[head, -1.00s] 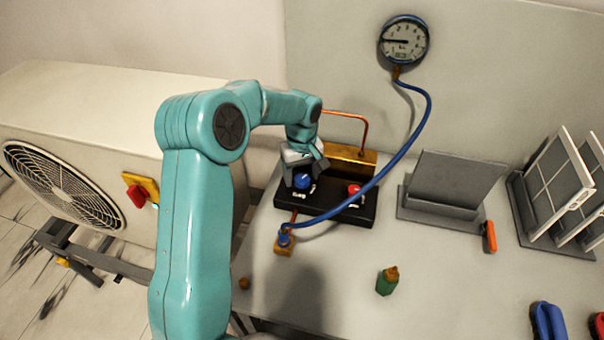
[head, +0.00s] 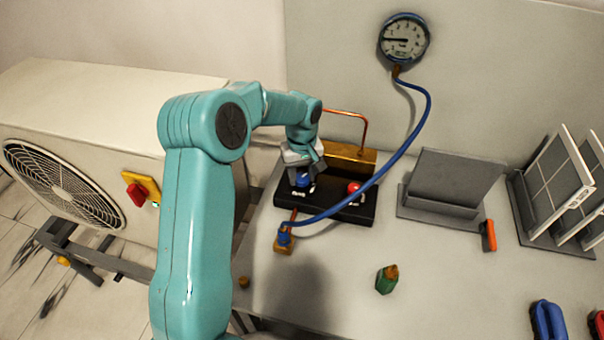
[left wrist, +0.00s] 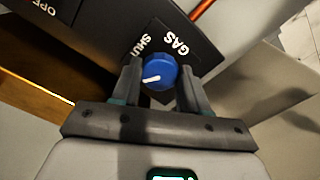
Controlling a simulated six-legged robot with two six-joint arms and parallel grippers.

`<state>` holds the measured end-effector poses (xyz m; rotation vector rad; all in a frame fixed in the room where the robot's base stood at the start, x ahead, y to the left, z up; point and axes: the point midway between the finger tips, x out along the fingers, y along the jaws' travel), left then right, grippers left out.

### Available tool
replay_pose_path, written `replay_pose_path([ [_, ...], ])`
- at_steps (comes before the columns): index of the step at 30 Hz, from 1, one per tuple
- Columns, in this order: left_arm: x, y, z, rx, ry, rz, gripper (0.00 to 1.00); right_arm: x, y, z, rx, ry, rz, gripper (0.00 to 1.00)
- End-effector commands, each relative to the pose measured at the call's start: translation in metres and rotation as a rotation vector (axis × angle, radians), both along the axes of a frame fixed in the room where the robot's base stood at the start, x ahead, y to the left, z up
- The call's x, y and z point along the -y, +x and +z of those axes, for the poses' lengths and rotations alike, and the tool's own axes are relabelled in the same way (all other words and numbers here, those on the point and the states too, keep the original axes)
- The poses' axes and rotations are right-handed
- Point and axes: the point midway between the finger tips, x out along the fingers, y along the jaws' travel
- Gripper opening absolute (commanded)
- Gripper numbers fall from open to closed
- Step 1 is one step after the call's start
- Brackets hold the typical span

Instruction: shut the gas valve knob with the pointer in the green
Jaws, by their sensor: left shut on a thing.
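My left gripper (head: 302,172) reaches down onto the blue gas knob (head: 304,181) on the black valve block (head: 357,214). In the left wrist view, my left gripper's fingers (left wrist: 159,82) are shut on the sides of the blue knob (left wrist: 155,70). The knob's white mark points left and slightly down; the words SHUT and GAS are printed beyond it. The round gauge (head: 404,40) hangs on the back wall, its dark pointer lying almost level to the left. A green zone on its dial is too small to make out. My right gripper is not in view.
A red knob (head: 354,187) sits on the block's right side. A blue hose (head: 392,157) runs from the gauge across the block to a brass fitting (head: 284,243). A green bottle-like piece (head: 386,279) stands in front. A grey stand (head: 452,184) is at right.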

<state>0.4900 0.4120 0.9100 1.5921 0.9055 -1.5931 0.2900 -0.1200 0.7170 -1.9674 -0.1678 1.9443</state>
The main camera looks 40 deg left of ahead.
Motion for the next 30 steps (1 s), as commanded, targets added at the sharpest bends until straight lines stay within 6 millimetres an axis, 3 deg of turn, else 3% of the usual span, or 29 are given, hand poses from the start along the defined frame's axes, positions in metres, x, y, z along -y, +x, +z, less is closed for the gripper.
replay_pose_path([
  [30,-0.0014,-0.0001,0.0019,0.003,0.002,-0.854,0.14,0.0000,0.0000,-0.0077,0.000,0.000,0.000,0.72],
])
